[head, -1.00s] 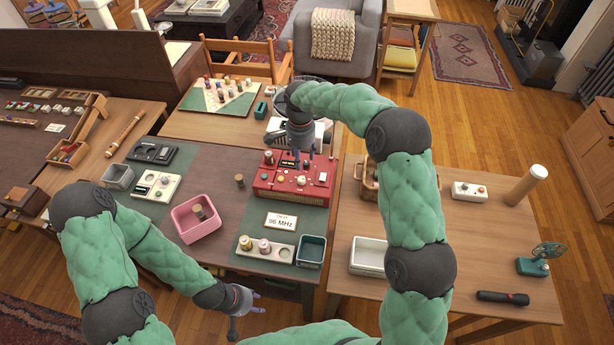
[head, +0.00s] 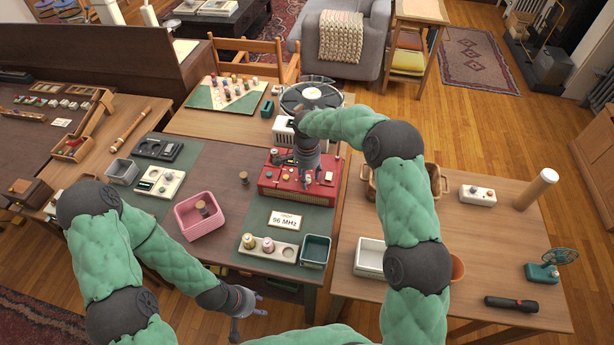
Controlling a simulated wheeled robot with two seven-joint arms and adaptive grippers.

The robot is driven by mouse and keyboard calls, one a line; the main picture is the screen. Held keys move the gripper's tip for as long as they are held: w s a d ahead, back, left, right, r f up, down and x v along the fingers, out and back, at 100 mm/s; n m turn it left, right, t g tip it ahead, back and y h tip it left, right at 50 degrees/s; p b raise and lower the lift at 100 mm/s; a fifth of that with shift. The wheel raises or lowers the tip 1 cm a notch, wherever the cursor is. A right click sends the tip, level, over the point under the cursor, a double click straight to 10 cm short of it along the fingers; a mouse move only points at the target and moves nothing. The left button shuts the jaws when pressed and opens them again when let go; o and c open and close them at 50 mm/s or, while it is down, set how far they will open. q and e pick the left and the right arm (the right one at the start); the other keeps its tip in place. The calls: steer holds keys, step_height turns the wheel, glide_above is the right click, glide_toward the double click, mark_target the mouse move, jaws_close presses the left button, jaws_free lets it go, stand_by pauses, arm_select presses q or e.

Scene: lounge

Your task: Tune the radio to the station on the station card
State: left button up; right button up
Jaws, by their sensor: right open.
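The red radio (head: 283,186) sits on a dark green mat at the back right of the middle table. The station card (head: 285,220) stands in front of it and reads 96 MHz. My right gripper (head: 307,180) is open and points down over the right part of the radio, hiding its dial area and some controls. I cannot tell whether a finger touches a knob. My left gripper (head: 250,313) hangs low in front of the table's front edge, away from the radio; its jaws are too small to judge.
A pink bin (head: 200,222) holding a wooden peg stands left of the card. A white tray with spools (head: 262,250) and a teal box (head: 316,249) lie in front.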

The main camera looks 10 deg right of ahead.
jaws_close()
